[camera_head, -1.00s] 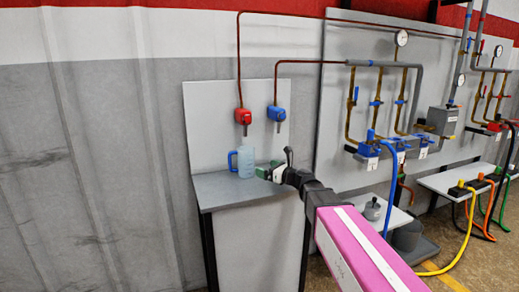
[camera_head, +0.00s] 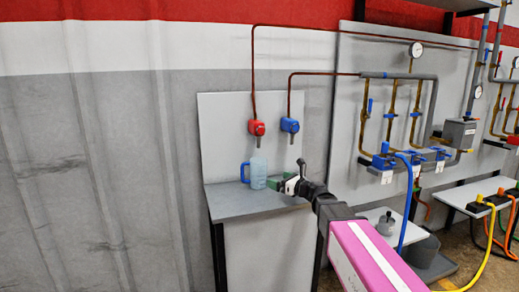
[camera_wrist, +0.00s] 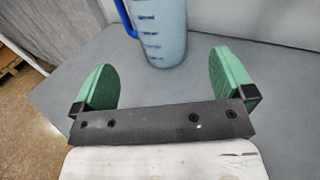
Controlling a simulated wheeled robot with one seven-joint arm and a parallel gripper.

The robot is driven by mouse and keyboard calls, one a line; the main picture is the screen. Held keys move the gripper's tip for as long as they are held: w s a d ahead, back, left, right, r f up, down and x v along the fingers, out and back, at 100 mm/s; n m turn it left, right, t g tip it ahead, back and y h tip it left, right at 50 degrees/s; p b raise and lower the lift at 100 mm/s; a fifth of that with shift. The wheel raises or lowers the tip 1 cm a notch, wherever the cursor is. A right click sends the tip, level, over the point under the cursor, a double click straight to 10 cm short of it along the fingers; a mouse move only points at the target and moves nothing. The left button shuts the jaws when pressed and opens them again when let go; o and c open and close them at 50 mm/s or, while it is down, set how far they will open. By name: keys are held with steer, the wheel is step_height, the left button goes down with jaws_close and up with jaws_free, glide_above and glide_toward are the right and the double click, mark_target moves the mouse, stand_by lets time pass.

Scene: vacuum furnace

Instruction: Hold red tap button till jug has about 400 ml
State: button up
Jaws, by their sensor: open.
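The red tap (camera_head: 256,128) is fixed on the grey backboard, with its spout pointing down. The button on it is too small to make out. The jug (camera_head: 259,173), translucent pale blue with a blue handle on its left, stands upright on the grey bench below the red tap. The jug also shows in the wrist view (camera_wrist: 158,30) with dark measuring marks; its top is cut off and I cannot tell its water level. My gripper (camera_wrist: 165,75) has green fingers spread wide and empty, just short of the jug. In the head view my gripper (camera_head: 279,184) is right of the jug, at bench height.
A blue tap (camera_head: 289,125) sits right of the red one. The grey bench (camera_head: 235,203) is otherwise clear. A panel with pipes, valves and a blue hose (camera_head: 408,205) stands to the right. Bare wall is on the left.

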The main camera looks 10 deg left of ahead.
jaws_close()
stand_by(0.3)
stand_by(1.6)
